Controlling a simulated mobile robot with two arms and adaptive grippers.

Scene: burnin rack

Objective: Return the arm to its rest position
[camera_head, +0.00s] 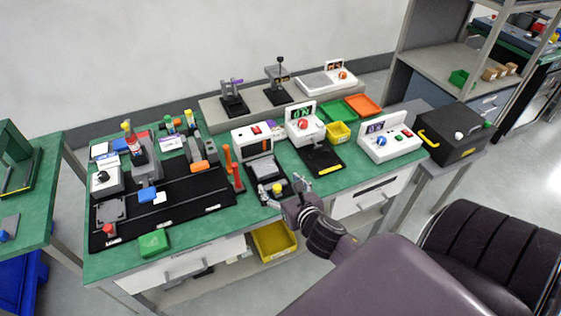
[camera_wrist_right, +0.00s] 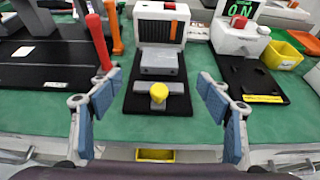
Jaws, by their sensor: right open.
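My right gripper (camera_head: 283,200) is in front of the green bench's front edge, close to a small fixture with a yellow knob (camera_head: 277,188). In the right wrist view its two blue-padded fingers (camera_wrist_right: 157,110) stand wide apart with nothing between them. The yellow knob (camera_wrist_right: 157,94) and its grey block lie beyond the fingertips, on a black base in front of a white device (camera_wrist_right: 161,25). I see no contact between the fingers and the fixture. My right arm (camera_head: 329,238) reaches in from the lower right. My left gripper is not in view.
The green bench (camera_head: 200,236) is crowded with devices. Two orange-red upright handles (camera_head: 232,165) stand left of the gripper. A black mat with a yellow mark (camera_head: 322,160) lies right. A yellow bin (camera_head: 274,241) sits below the bench. A black box (camera_head: 455,140) stands at the far right.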

